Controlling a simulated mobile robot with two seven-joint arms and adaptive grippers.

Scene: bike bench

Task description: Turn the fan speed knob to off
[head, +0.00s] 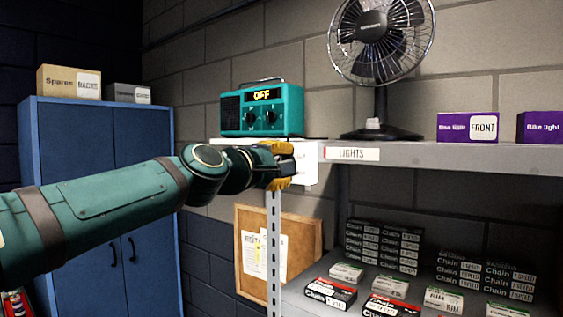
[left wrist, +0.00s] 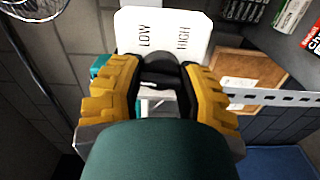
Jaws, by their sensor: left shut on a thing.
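The fan speed knob (left wrist: 160,72) is black and sits on a white plate (left wrist: 164,22) marked LOW and HIGH. The plate also shows in the head view (head: 306,164), on the front left end of the shelf. My left gripper (head: 280,165) has yellow fingers and is at this plate. In the left wrist view my left gripper (left wrist: 160,80) has its fingers on either side of the knob and is shut on it. The fingers partly hide the knob, and I cannot read its pointer. The fan (head: 373,27) stands on the shelf above. My right gripper is not in view.
A teal radio (head: 262,110) reading OFF stands left of the fan on the upper shelf (head: 415,156). Purple bike light boxes (head: 467,127) stand to the right. Chain boxes (head: 383,246) fill the shelf below. A blue cabinet (head: 95,135) and a corkboard (head: 300,237) are nearby.

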